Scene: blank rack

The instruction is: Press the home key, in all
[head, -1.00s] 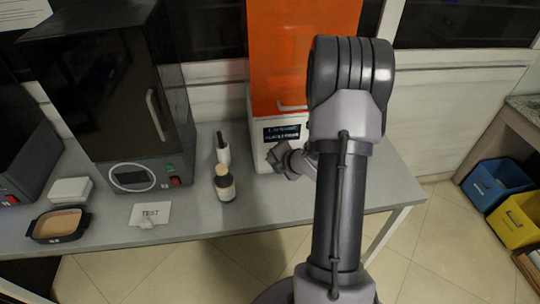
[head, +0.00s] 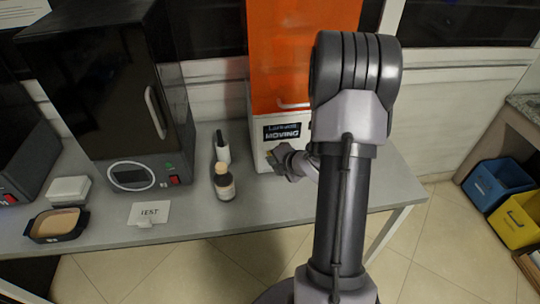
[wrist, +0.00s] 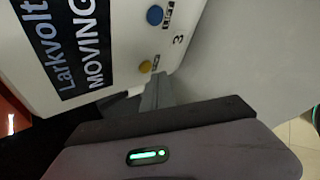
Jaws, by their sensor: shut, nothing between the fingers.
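The machine with the orange front (head: 290,50) has a white lower panel (head: 261,157). Its dark display (head: 282,132) reads "Larkvolt MOVING"; the display also shows in the wrist view (wrist: 65,42). On the panel in the wrist view are a round blue key (wrist: 155,15) and a round yellow key (wrist: 145,67). Each has a small label that I cannot read, so I cannot tell which is home. My gripper (head: 283,156) is shut and empty in front of the panel below the display. In the wrist view its fingertips (wrist: 156,88) are close to the yellow key; contact is unclear.
A dark bottle (head: 224,184) and a white bottle (head: 222,148) stand left of my gripper. A "TEST" card (head: 149,213), a tray (head: 57,224) and a black oven-like machine (head: 115,85) are farther left. Blue (head: 497,184) and yellow bins (head: 520,218) sit at right.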

